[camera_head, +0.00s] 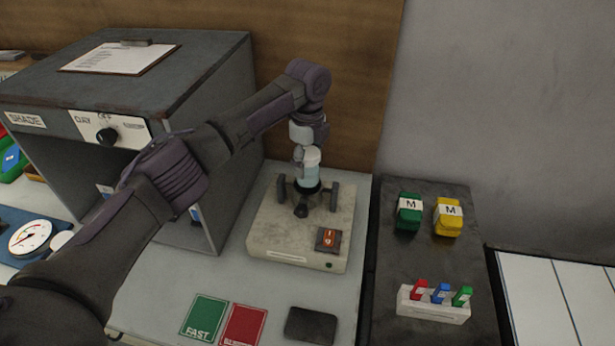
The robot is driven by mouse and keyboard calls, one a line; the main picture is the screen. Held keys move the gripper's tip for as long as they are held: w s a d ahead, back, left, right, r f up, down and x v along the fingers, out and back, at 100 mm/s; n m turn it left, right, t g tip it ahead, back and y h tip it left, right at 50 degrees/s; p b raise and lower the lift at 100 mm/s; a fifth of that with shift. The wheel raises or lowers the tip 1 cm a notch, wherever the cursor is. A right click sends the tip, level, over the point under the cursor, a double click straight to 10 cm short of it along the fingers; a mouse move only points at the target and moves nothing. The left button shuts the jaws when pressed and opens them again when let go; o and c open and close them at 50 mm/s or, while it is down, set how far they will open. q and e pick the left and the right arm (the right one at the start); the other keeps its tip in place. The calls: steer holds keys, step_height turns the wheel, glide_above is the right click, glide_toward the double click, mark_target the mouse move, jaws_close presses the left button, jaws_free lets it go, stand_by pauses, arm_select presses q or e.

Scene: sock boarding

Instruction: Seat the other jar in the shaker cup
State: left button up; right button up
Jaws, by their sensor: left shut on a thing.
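A jar (311,175) with a pale blue body and a white top stands upright at the shaker. My left gripper (308,154) points down from above and is shut on the jar's upper part. The jar's lower end is at the dark shaker cup (306,195) on the pale shaker base (272,232). I cannot tell whether it rests fully on the cup's floor. Dark posts flank the cup on both sides. My right gripper is not in view.
An orange-red switch (329,239) sits on the shaker's front. A grey cabinet (235,150) stands close on the left, under my left arm. Green (408,212) and yellow (448,216) "M" packs and a white rack (433,306) occupy the dark mat at right.

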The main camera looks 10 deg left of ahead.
mark_target(308, 177)
arm_select(q)
step_height(308, 177, down, 4)
steer(key=shift+s+r+p, duration=0.1)
steer(key=shift+p, duration=0.35)
steer(key=shift+f, duration=0.55)
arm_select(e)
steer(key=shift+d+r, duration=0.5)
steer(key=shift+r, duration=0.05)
arm_select(q)
steer(key=o, duration=1.3)
steer(key=shift+f, duration=0.15)
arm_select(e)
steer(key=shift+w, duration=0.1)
arm_select(q)
step_height(308, 177, up, 12)
steer(key=b, duration=0.2)
steer(key=shift+r+b, duration=0.2)
steer(key=shift+b, duration=0.2)
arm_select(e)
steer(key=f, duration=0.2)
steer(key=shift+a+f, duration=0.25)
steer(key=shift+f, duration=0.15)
